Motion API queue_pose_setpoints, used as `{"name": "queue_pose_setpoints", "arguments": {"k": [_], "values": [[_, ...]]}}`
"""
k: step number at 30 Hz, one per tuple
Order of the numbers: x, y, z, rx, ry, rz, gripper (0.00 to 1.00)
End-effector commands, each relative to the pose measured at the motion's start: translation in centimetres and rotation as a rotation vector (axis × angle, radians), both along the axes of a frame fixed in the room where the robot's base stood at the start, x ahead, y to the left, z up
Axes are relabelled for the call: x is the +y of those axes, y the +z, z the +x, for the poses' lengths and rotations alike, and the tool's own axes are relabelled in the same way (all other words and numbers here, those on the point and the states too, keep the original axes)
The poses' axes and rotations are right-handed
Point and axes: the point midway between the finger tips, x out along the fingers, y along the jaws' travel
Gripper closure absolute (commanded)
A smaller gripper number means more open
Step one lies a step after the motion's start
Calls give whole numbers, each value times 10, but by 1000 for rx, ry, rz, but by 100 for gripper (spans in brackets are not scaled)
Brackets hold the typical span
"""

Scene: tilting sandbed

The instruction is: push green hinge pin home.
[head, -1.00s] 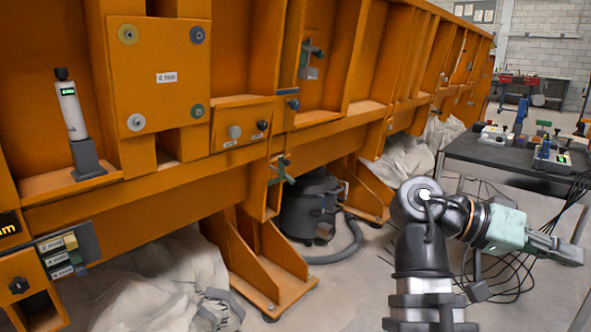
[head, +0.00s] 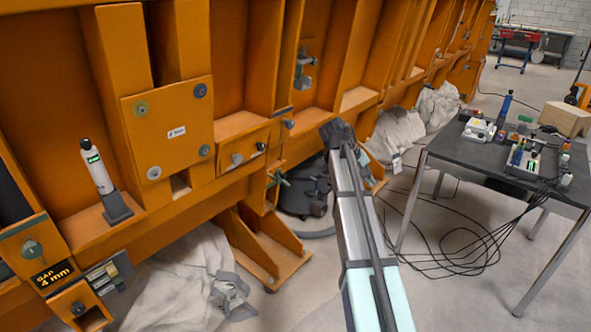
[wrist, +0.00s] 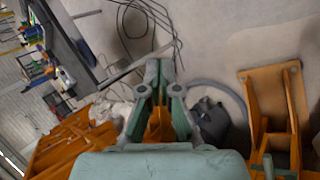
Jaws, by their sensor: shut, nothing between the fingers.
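The green hinge pin (head: 205,150) shows in the head view as a round green head at the lower right corner of the square orange plate (head: 180,112). How far it stands out from the plate is hard to tell. My gripper (wrist: 160,72) is seen clearly in the wrist view, shut and empty, with its fingertips together. It is away from the plate, with bare floor beyond its tips. The pin is not recognisable in the wrist view. My arm crosses the middle of the head view, to the right of the plate.
The plate also carries a blue (head: 200,90), an olive (head: 140,108) and a white round head (head: 153,173). A white handheld device (head: 96,166) stands on the ledge to the left. A dark table (head: 470,151) with tools stands at the right. A dark vacuum (wrist: 210,120) sits under the frame.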

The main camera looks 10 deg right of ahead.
Motion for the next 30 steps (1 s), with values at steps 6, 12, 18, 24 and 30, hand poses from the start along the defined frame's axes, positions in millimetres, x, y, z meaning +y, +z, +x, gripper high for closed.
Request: {"name": "queue_pose_setpoints", "arguments": {"k": [6, 12, 18, 24, 30], "values": [[93, -61, 126, 59, 323, 409, 100], [154, -89, 183, -25, 544, 664, 100], [176, -84, 195, -81, 682, 723, 100], [178, -97, 198, -73, 696, 719, 100], [185, -129, 206, -72, 694, 719, 100]]}}
